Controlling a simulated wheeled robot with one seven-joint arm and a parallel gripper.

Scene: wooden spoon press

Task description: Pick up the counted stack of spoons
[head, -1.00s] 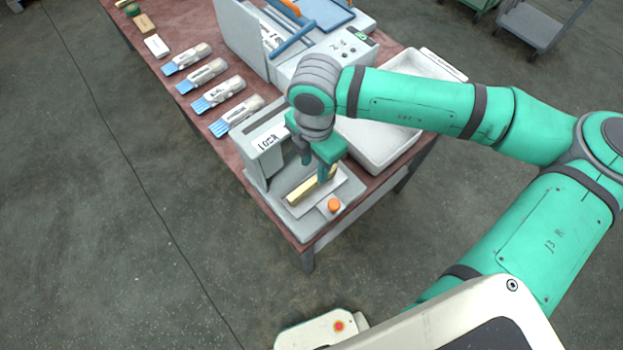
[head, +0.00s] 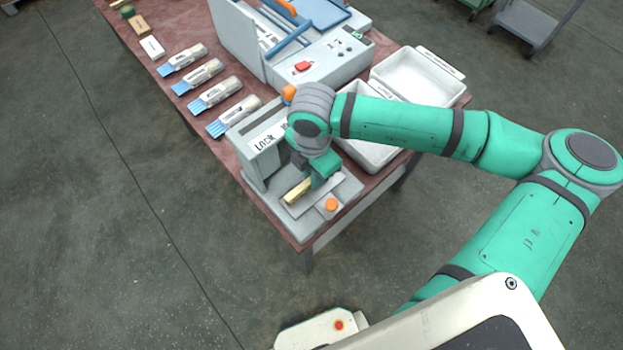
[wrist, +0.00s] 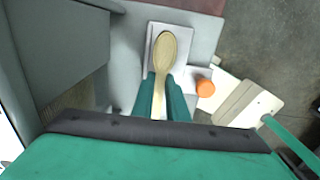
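The stack of wooden spoons (head: 296,191) lies on the pale plate of a grey machine near the table's front corner. In the wrist view the top spoon (wrist: 172,52) shows its bowl pointing away and its handle running back between my fingers. My gripper (wrist: 164,95) has its two green fingers on either side of the handle, with little or no gap visible. I cannot tell whether they press on it. In the head view my gripper (head: 322,178) is low over the plate, covering part of the stack. The number of spoons is not visible.
An orange button (head: 331,204) sits right of the plate. The machine's upright housing (head: 262,145) stands close behind and left of my gripper.

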